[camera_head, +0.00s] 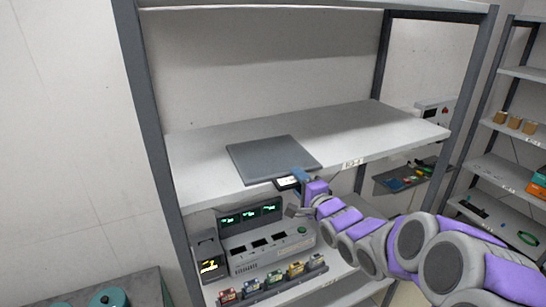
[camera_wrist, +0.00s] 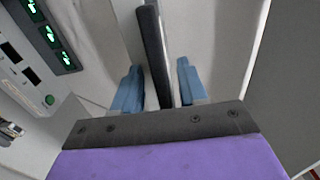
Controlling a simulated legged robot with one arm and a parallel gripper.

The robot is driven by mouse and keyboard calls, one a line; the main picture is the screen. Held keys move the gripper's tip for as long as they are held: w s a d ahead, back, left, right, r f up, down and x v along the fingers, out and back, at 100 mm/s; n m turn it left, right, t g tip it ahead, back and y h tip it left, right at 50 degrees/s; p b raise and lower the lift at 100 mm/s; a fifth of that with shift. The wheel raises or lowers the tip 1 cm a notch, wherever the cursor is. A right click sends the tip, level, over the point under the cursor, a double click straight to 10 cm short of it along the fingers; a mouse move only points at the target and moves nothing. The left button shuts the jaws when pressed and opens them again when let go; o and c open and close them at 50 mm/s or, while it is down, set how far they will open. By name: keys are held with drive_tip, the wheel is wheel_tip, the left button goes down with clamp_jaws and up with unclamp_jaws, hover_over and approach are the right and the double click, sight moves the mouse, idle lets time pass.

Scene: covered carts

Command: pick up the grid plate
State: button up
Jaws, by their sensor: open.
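The grid plate (camera_head: 273,157) is a flat, dark grey square lying on the upper white shelf. Its near edge reaches the shelf's front edge and seems to overhang it slightly. No grid pattern can be made out on it. My gripper (camera_head: 298,181) is at the plate's near right edge, just in front of the shelf. In the wrist view, the plate (camera_wrist: 153,45) shows edge-on as a dark strip. It runs between the two blue fingers of my open gripper (camera_wrist: 158,85), with gaps on both sides. The far part of the plate is hidden in the wrist view.
The upper shelf (camera_head: 370,130) is otherwise bare. Below it stand a grey device (camera_head: 268,248) with green displays and a row of small coloured blocks (camera_head: 273,281). A dark rack post (camera_head: 150,110) rises at left. Another rack (camera_head: 500,140) stands at right.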

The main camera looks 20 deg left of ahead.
drive_tip(key=shift+s+a+r, duration=0.2)
drive_tip(key=shift+a, duration=0.05)
drive_tip(key=shift+w+d+f, duration=0.1)
drive_tip(key=shift+w+d, duration=0.3)
drive_tip(key=shift+d, duration=0.1)
drive_tip(key=shift+c, duration=0.2)
drive_tip(key=shift+s+a, duration=0.1)
clamp_jaws()
